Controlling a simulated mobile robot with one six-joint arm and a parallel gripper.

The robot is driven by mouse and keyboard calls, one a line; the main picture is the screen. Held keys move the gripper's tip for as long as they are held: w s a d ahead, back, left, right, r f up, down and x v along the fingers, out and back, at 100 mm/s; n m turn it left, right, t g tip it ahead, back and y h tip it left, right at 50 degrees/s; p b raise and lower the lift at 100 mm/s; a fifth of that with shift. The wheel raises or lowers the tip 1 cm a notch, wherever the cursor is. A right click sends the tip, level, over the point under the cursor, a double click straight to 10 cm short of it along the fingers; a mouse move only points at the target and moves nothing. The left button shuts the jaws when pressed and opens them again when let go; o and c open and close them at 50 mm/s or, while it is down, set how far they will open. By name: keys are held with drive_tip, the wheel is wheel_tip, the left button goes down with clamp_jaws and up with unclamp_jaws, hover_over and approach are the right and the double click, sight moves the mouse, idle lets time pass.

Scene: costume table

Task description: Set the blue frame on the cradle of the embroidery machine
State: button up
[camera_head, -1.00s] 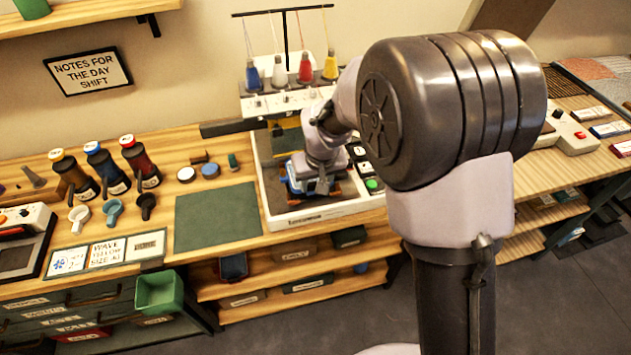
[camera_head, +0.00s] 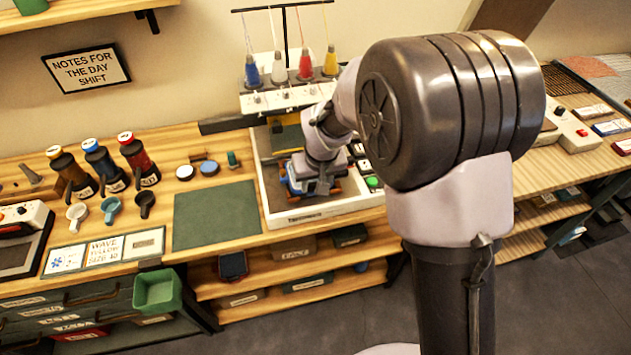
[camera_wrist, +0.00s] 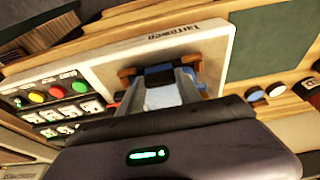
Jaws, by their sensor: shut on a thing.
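The embroidery machine (camera_head: 290,209) stands on the table with a white base and a row of thread cones on top. My gripper (camera_head: 312,190) is low over the machine's bed, pointing down. It is shut on the blue frame (camera_head: 296,188), which shows only in part beneath it. In the wrist view the blue frame (camera_wrist: 188,92) lies between the fingers of my gripper (camera_wrist: 175,88). Brown pieces, likely the cradle (camera_wrist: 128,76), show beside it at the bed. My wrist hides most of the frame, and I cannot tell whether it rests fully on the cradle.
A dark green mat (camera_head: 215,216) lies left of the machine, bare. Several bottles (camera_head: 105,166) and small cups (camera_head: 110,208) stand farther left. The machine's button panel (camera_wrist: 50,100) is close beside my gripper. Thread cones (camera_head: 305,68) rise behind.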

drive_tip(key=shift+f+b, duration=0.4)
drive_tip(key=shift+f, duration=0.05)
idle(0.4)
drive_tip(key=o, duration=1.3)
drive_tip(key=shift+o, duration=0.2)
drive_tip(key=shift+r, duration=0.1)
wheel_tip(320, 180, up, 4)
drive_tip(key=p, duration=0.3)
drive_tip(key=shift+r, duration=0.25)
drive_tip(key=s+d+r, duration=0.1)
drive_tip(key=s+r, duration=0.2)
drive_tip(key=s, duration=0.2)
drive_tip(key=shift+s+d+p, duration=0.3)
drive_tip(key=shift+s+d, duration=0.05)
drive_tip(key=shift+s, duration=0.05)
